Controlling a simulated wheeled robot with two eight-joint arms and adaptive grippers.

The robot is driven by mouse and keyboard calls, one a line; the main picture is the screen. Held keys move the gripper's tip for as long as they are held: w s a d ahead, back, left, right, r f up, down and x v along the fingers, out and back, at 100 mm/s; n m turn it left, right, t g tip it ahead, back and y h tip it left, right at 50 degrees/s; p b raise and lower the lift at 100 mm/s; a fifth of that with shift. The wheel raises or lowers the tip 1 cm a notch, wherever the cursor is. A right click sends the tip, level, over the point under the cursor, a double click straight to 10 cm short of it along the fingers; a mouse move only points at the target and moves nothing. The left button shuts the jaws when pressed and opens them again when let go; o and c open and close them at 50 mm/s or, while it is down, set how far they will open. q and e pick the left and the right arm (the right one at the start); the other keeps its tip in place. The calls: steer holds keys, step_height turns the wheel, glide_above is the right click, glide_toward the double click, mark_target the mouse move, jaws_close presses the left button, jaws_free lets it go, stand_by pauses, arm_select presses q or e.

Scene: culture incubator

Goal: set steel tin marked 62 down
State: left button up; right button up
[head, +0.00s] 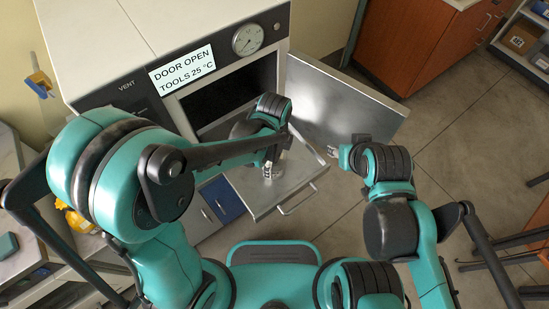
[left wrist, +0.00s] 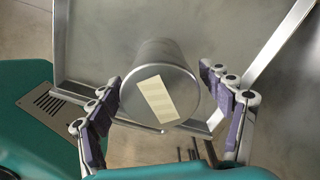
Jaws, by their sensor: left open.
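A steel tin (left wrist: 158,70) with a blank-looking beige label on the end facing the camera is in the left wrist view. No number is legible on it. It appears to stand on the metal drawer tray (left wrist: 90,45). My left gripper (left wrist: 161,76) is open, with one finger on each side of the tin and small gaps between. In the head view my left gripper (head: 269,170) is over the pulled-out tray (head: 258,205), and it and the arm mostly hide the tin. My right gripper (head: 335,150) is near the open door, its fingers too small to judge.
The incubator (head: 150,35) has its metal door (head: 345,100) swung open to the right. A sign (head: 183,70) reads "DOOR OPEN TOOLS 25 °C". A wooden cabinet (head: 430,50) stands behind; floor between is clear.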

arm_select(q)
step_height(320, 180, up, 12)
steer(key=p, duration=0.4)
steer(key=shift+r, duration=0.15)
steer(key=s+a+r+n+t, duration=0.2)
steer(key=a+r+n+t, duration=0.1)
steer(key=a+n, duration=0.6)
steer(key=s+a+r+n+t, duration=0.2)
steer(key=a+r+n+t, duration=0.1)
steer(key=a+n, duration=0.6)
steer(key=n+t, duration=0.1)
steer(key=n, duration=0.3)
steer(key=shift+s+r, duration=0.25)
steer(key=shift+s, duration=0.15)
